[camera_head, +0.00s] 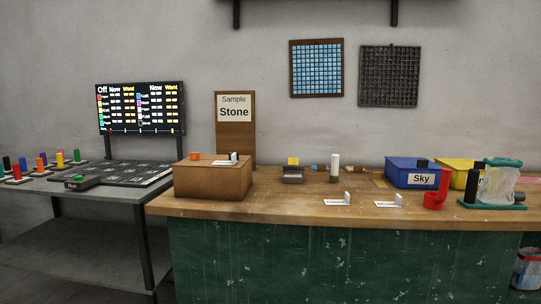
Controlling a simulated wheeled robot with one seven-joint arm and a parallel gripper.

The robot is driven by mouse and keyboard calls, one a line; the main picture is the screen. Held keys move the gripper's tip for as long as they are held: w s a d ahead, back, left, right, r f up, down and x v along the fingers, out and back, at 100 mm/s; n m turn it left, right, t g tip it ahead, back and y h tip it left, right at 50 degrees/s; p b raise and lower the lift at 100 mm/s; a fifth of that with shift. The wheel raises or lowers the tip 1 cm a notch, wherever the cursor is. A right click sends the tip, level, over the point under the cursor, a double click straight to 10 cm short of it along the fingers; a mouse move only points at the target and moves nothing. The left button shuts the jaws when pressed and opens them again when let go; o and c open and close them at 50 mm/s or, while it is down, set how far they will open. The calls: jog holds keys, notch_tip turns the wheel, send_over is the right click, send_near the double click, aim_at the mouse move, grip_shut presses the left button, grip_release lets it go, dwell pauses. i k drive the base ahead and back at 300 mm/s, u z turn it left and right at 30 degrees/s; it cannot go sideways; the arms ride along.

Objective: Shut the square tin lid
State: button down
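A small grey, box-like metal item (292,175) stands on the wooden bench, right of the brown box. A yellow block (293,161) shows at its top or just behind it. It may be the square tin, but it is too small to tell, and I cannot make out a separate lid or whether it is open. My gripper is not in view.
On the wooden bench (260,208) are a brown box (212,180), a white cylinder (334,167), a blue "Sky" bin (401,171), a yellow bin (456,173), a red holder (436,190) and a green stand (497,207). The bench's front middle is mostly clear. A grey table (75,197) stands left.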

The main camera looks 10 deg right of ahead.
aim_at(293, 163)
jog(key=u, duration=0.25)
jog(key=i, duration=1.2)
jog(key=z, duration=0.55)
